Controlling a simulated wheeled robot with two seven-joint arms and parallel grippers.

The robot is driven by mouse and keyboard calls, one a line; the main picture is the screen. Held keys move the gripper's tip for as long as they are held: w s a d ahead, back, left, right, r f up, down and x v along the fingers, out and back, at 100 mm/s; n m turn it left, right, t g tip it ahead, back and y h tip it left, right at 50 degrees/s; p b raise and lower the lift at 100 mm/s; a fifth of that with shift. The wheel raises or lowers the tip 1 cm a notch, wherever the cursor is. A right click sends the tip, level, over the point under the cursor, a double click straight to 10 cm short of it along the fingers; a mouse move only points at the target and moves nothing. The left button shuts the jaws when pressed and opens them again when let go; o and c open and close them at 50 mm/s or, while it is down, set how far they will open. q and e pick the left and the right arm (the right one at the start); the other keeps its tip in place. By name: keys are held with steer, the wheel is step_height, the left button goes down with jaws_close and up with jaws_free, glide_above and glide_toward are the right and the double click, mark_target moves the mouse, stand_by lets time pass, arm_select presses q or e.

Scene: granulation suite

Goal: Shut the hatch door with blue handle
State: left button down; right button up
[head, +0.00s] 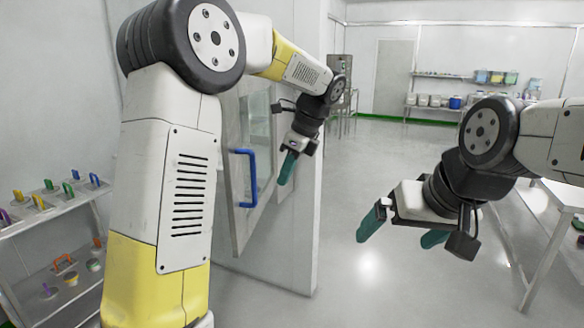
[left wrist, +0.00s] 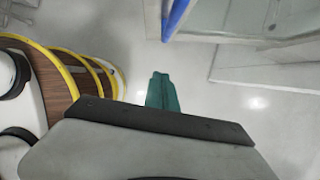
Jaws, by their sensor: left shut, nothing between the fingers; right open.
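The hatch door (head: 237,120) stands open, swung out from the white wall, in the middle of the head view. Its blue handle (head: 252,178) is a vertical bar on the door's face. Part of the blue handle also shows at the top of the left wrist view (left wrist: 177,15). My left gripper (head: 287,168) is shut and empty, to the right of the handle and apart from it. Its closed teal fingers show in the left wrist view (left wrist: 162,92). My right gripper (head: 402,232) is open and empty, over the floor further right. My left arm hides part of the door's left side.
A rack (head: 48,212) with colourful-handled items stands at the left. A white wall end (head: 290,245) is beside the door. A metal table (head: 545,225) stands at the right. Shelves (head: 437,106) with containers are at the back. The middle floor (head: 365,285) is clear.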

arm_select(q)
steer(key=w+a+f, duration=0.1)
steer(key=a+f, duration=0.3)
steer(key=a, duration=0.1)
steer(key=shift+w+a+f, duration=0.3)
steer(key=shift+a+f, duration=0.1)
